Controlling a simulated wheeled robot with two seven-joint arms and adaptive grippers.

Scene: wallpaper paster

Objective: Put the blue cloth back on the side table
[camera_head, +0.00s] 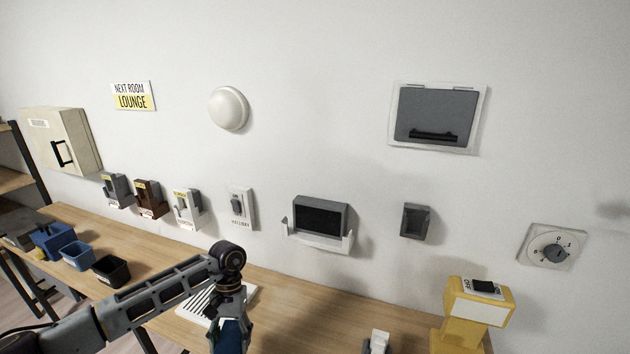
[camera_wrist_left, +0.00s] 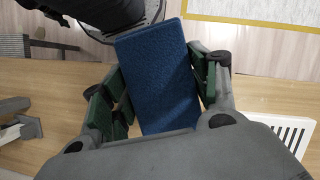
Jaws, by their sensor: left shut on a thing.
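My left gripper (camera_head: 230,330) is shut on the blue cloth (camera_wrist_left: 160,80), which looks like a flat, stiff blue rectangle in the left wrist view. The fingers (camera_wrist_left: 160,95) grip it from both sides. In the head view a bit of blue (camera_head: 229,337) shows at the gripper, low over the front of the long wooden bench (camera_head: 290,290). I cannot pick out a separate side table in these views.
A white slatted tray (camera_head: 205,306) lies close by my left gripper. Black (camera_head: 111,270) and blue (camera_head: 77,255) bins stand at the bench's left. A yellow switch stand (camera_head: 478,305) is at the right. Holders and a screen (camera_head: 320,216) are on the wall.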

